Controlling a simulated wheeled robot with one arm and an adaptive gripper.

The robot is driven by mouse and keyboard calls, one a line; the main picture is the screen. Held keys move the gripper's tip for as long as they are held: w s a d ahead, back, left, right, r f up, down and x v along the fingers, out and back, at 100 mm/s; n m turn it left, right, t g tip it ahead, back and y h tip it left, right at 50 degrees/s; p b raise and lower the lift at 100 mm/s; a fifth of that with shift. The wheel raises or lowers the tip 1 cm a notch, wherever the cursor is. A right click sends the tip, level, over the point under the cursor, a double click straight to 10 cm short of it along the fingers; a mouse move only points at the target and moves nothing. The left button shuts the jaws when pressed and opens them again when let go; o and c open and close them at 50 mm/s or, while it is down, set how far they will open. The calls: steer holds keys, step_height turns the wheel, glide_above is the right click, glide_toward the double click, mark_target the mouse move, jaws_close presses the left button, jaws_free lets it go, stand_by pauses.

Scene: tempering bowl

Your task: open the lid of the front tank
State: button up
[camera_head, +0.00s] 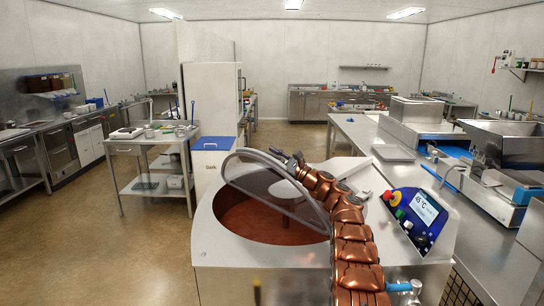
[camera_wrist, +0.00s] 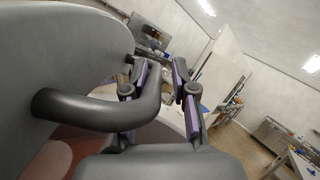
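The front tank (camera_head: 215,248) is a steel-topped vessel holding brown liquid (camera_head: 255,222). Its grey lid (camera_head: 232,158) stands raised and tilted above the opening in the head view; in the wrist view the lid (camera_wrist: 60,50) is a large grey plate at left. A dark bar handle (camera_wrist: 95,110) loops out from it. My gripper (camera_wrist: 160,85) has purple-padded fingers on either side of the handle's outer bar. A gap shows between the bar and the right finger. In the head view my gripper (camera_head: 287,158) is small near the lid's upper edge, its fingers unclear.
A control panel (camera_head: 418,215) with a display and coloured knobs sits right of the tank opening. A steel cart (camera_head: 130,146) and a blue-lidded white bin (camera_head: 210,160) stand behind left. A steel bench with machines (camera_head: 510,150) lies at right. Floor at left is clear.

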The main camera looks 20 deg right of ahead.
steer(key=shift+o, duration=0.7)
steer(key=shift+d, duration=0.25)
steer(key=shift+d+f, duration=0.1)
steer(key=shift+s+d+f, duration=0.1)
steer(key=shift+s+d, duration=0.4)
steer(key=shift+s, duration=0.1)
steer(key=v, duration=1)
steer(key=shift+f, duration=0.2)
steer(key=shift+s, duration=0.1)
